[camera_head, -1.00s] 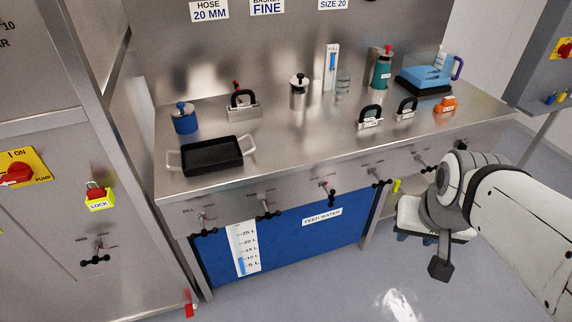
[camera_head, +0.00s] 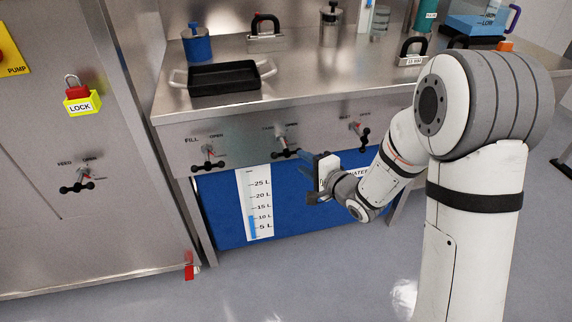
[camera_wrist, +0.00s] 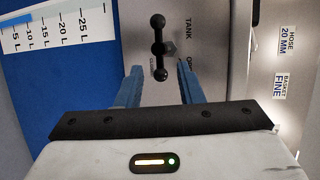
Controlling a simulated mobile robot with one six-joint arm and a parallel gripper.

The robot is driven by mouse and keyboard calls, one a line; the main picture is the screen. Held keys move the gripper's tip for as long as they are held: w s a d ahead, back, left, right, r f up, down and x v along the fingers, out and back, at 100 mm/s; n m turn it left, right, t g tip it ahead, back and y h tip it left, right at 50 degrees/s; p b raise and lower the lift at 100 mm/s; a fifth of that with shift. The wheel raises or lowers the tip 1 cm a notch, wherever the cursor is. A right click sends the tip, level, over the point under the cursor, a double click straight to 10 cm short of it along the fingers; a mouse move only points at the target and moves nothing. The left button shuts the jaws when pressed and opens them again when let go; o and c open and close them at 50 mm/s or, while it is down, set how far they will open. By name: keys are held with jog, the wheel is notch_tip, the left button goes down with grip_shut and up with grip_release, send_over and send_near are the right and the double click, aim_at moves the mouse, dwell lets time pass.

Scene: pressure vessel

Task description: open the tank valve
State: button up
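The tank valve (camera_head: 286,153) is on the bench's front panel, the second valve from the left. It has a black bar handle with round knobs and a small red pointer. In the wrist view the black handle (camera_wrist: 158,48) stands upright beside the TANK label. My gripper (camera_head: 304,156) is just right of and close to this valve in the head view. In the wrist view my gripper (camera_wrist: 160,68) is open, its two blue fingers on either side of the handle's lower knob. I cannot tell whether they touch it. Nothing is held.
The fill valve (camera_head: 208,163) is to the left and another valve (camera_head: 364,136) to the right on the same panel. Below is the blue feed water tank (camera_head: 225,213) with a level scale. A black tray (camera_head: 224,79) lies on the bench. A padlock (camera_head: 80,102) hangs at left.

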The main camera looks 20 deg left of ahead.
aim_at(286, 153)
jog(key=x, duration=0.4)
jog(key=b+x, duration=0.1)
jog(key=x, duration=0.3)
jog(key=shift+s+a+f, duration=0.1)
jog(key=shift+s+a, duration=0.05)
jog(key=shift+s, duration=0.15)
jog(key=shift+s, duration=0.1)
grip_shut()
